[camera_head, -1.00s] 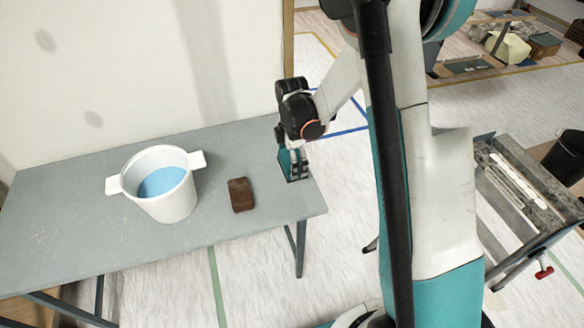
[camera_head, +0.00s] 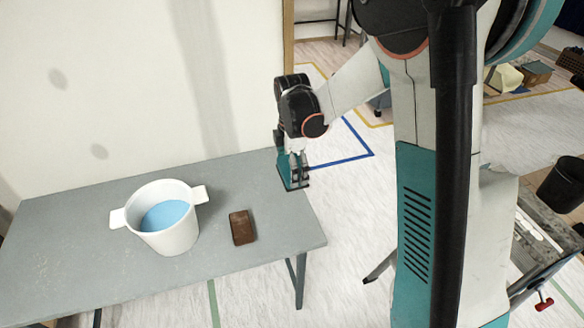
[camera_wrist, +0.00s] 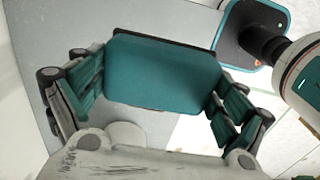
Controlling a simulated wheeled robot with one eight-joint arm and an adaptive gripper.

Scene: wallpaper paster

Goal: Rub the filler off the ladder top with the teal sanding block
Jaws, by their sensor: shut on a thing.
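My gripper (camera_head: 293,182) is shut on the teal sanding block (camera_wrist: 165,72), over the back right end of the grey table in the head view. In the wrist view the block's broad face fills the space between the fingers. In the head view the block is mostly hidden by the fingers, and I cannot tell whether it clears the table. The ladder top (camera_head: 530,257), a stained grey board, is at the right edge of the head view, partly hidden by my arm. Pale filler (camera_head: 540,232) lies along it.
The grey table (camera_head: 75,225) carries a white two-handled bucket (camera_head: 172,238) with blue contents and a brown block (camera_head: 242,228). A black bin (camera_head: 562,185) stands beyond the ladder. A pale wall is behind the table. Floor shows between table and ladder.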

